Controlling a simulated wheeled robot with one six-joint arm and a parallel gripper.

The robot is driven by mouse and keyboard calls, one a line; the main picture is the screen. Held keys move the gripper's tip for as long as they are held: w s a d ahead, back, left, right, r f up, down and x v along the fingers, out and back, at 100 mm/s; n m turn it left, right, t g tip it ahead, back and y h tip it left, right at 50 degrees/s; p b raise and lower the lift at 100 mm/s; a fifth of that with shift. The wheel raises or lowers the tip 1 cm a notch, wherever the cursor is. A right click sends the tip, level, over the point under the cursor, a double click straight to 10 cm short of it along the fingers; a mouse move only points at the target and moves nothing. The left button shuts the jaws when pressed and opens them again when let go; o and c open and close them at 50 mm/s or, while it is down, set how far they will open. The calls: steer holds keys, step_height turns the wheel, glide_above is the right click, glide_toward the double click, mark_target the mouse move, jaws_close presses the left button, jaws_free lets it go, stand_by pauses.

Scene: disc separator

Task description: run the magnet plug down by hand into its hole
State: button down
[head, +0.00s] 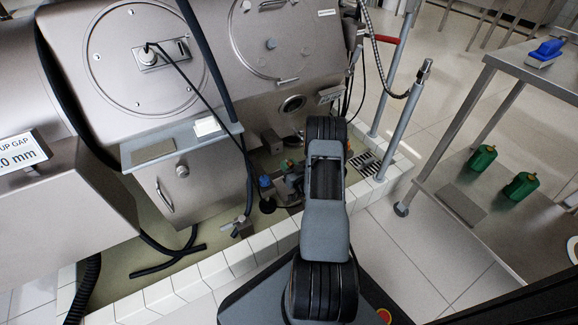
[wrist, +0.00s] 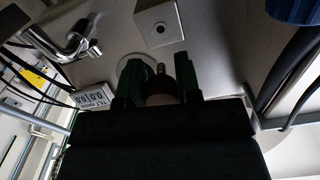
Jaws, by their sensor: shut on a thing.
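In the wrist view, my gripper (wrist: 158,78) has two green fingers, shut on a small round thing that I take to be the magnet plug (wrist: 160,97). Only part of it shows between the fingers, with a small metal piece just beyond it. A pale round boss (wrist: 128,68) shows behind the left finger. I cannot see the plug's hole, nor tell whether the plug touches it. In the head view my arm reaches down into the tiled pit beside the machine, and my gripper is mostly hidden there.
A metal pipe fitting (wrist: 75,38), a digital readout (wrist: 93,97) and black hoses (wrist: 290,75) are close by. A steel table (head: 495,190) with green and blue items stands right. The pit's tiled kerb (head: 215,268) runs in front.

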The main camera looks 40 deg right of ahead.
mark_target(276, 151)
steer(key=shift+w+d, duration=0.2)
steer(key=shift+w, duration=1.2)
steer(key=shift+w+d, duration=0.15)
steer(key=shift+w, duration=1.2)
steer(key=shift+w+d, duration=0.15)
steer(key=shift+w, duration=0.7)
steer(key=m, duration=0.3)
steer(key=shift+f, duration=0.1)
steer(key=shift+m, duration=0.3)
steer(key=m, duration=0.3)
steer(key=shift+a, duration=0.3)
